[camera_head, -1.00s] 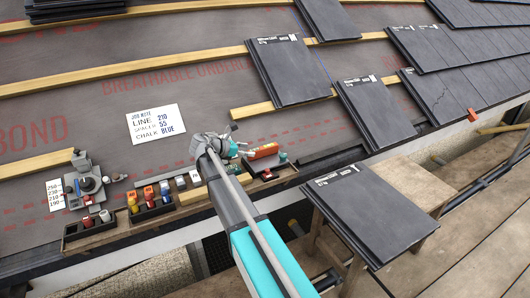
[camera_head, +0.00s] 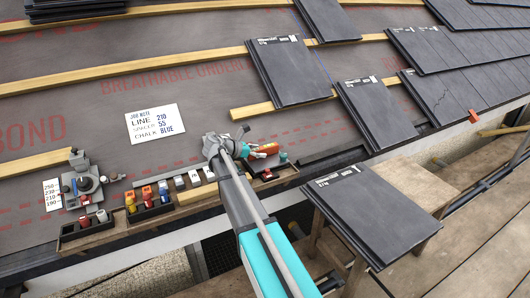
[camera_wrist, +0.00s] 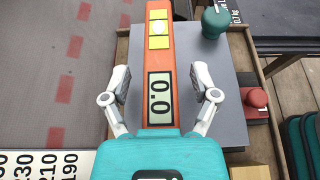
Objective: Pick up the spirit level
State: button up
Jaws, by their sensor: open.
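The spirit level (camera_wrist: 158,55) is an orange bar with yellow vials and a display reading 0.0. It runs lengthwise up the middle of the wrist view, over a grey plate (camera_wrist: 227,125). In the head view the spirit level (camera_head: 264,151) lies at the right part of the wooden tray ledge, partly hidden by my gripper. My gripper (camera_wrist: 160,80) is open, with one finger on each side of the level and visible gaps to it. In the head view my gripper (camera_head: 240,145) is at the level's left end.
A green-topped knob (camera_wrist: 215,20) stands just right of the level's far end, and a red object (camera_wrist: 255,97) sits farther right. Several small coloured blocks (camera_head: 148,196) stand in trays to the left. A slate tile stack (camera_head: 365,210) rests on a wooden table at right.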

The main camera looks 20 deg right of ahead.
aim_at(269, 145)
jog(key=shift+c, duration=0.3)
grip_shut()
jog(key=shift+r, duration=0.2)
notch_tip(269, 145, up, 3)
jog(key=p, duration=0.3)
jog(key=shift+f, duration=0.1)
jog(key=s+a+r+p, duration=0.3)
jog(key=s+r+p, duration=0.7)
jog(key=s, duration=0.3)
jog(key=shift+s, duration=0.3)
jog(key=shift+a, duration=0.1)
dwell(0.3)
